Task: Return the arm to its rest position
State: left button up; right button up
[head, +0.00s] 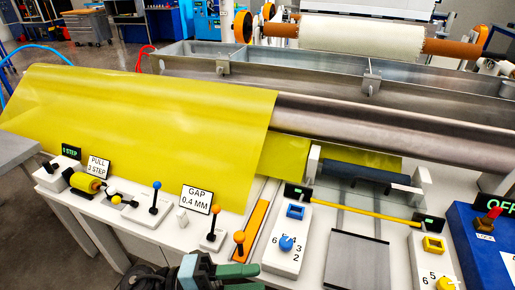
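My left gripper (232,277) shows at the bottom edge, just left of centre, dark with greenish finger parts. It is cut off by the picture's edge, so I cannot tell whether it is open or shut. Nothing is visibly held in it. It is in front of the white control bench (160,238), near an orange-knobbed lever (239,243). My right gripper is out of view.
A yellow sheet (150,120) drapes over the bench's back beside a steel roller (390,135). Levers, a blue-dial box (287,243), a yellow-dial box (432,265) and a blue box (480,245) stand along the front. A grey plate (357,262) lies between the dial boxes.

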pick_arm(q)
jog(key=a+f+n+t+y+p, duration=0.2)
jog(key=a+f+n+t+y, duration=0.5)
jog(key=n, duration=0.5)
jog(key=a+f+n+t+y+p, duration=0.15)
jog(key=a+n+t+y, duration=0.3)
jog(key=n+t, duration=0.6)
jog(key=s+a+f+n+g+y, duration=0.3)
jog(key=s+f+n+g, duration=0.1)
jog(key=s+f, duration=0.3)
jog(key=s+a+f+n+g+y+p, duration=0.1)
jog(key=s+a+f+n+g+y, duration=0.2)
jog(key=s+f+n+g, duration=0.2)
jog(key=s+f, duration=0.3)
jog(key=s, duration=0.3)
jog(key=shift+s+a, duration=0.25)
jog(key=shift+a, duration=0.1)
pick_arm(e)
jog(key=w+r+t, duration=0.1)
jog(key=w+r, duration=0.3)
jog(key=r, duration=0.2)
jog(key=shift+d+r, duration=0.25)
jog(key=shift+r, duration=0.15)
pick_arm(q)
jog(key=shift+y, duration=0.25)
